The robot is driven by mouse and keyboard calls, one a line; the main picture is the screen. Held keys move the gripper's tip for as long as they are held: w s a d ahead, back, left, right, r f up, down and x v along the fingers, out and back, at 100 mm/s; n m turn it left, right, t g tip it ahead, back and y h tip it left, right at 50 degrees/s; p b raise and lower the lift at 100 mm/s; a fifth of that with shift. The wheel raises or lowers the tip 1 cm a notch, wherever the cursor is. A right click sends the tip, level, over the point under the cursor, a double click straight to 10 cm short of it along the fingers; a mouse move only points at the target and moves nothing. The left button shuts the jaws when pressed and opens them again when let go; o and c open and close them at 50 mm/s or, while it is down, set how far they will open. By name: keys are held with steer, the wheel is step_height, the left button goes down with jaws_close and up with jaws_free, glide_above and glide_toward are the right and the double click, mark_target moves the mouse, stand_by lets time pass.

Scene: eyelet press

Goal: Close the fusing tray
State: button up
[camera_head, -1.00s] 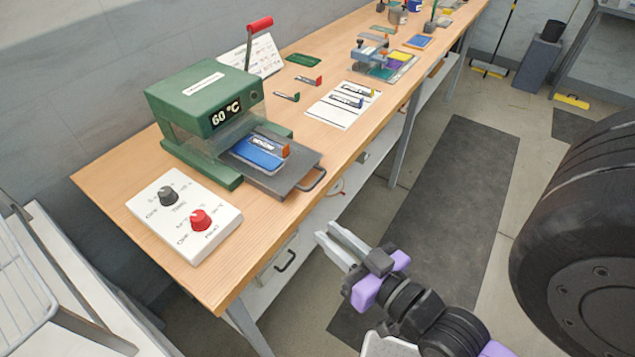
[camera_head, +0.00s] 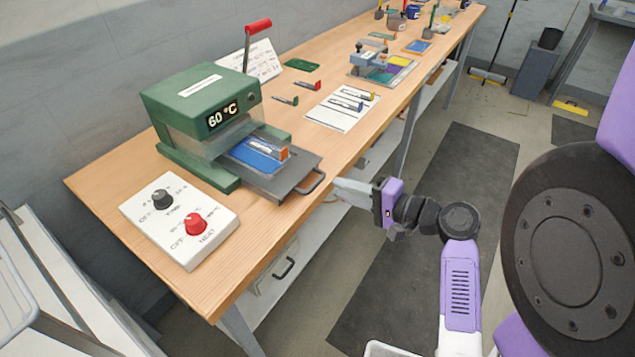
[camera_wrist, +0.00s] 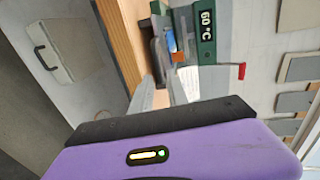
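The green fusing press (camera_head: 200,100) stands on the bench with a "60 °C" display; it also shows in the wrist view (camera_wrist: 205,50). Its dark grey fusing tray (camera_head: 290,182) is slid out toward the bench's front edge, with a looped handle (camera_head: 313,184) on its outer end.
A white control box (camera_head: 180,220) with black and red knobs sits left of the tray. A red-handled lever (camera_head: 257,26) rises behind the press. A white sheet with marker-like pieces (camera_head: 335,117) lies to the right. The floor in front is clear.

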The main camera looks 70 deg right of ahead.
mark_target(317, 181)
steer(key=shift+p+x, duration=0.55)
steer(key=shift+x, duration=3.35)
steer(key=shift+a+f, duration=0.1)
steer(key=shift+a, duration=0.05)
jaws_close()
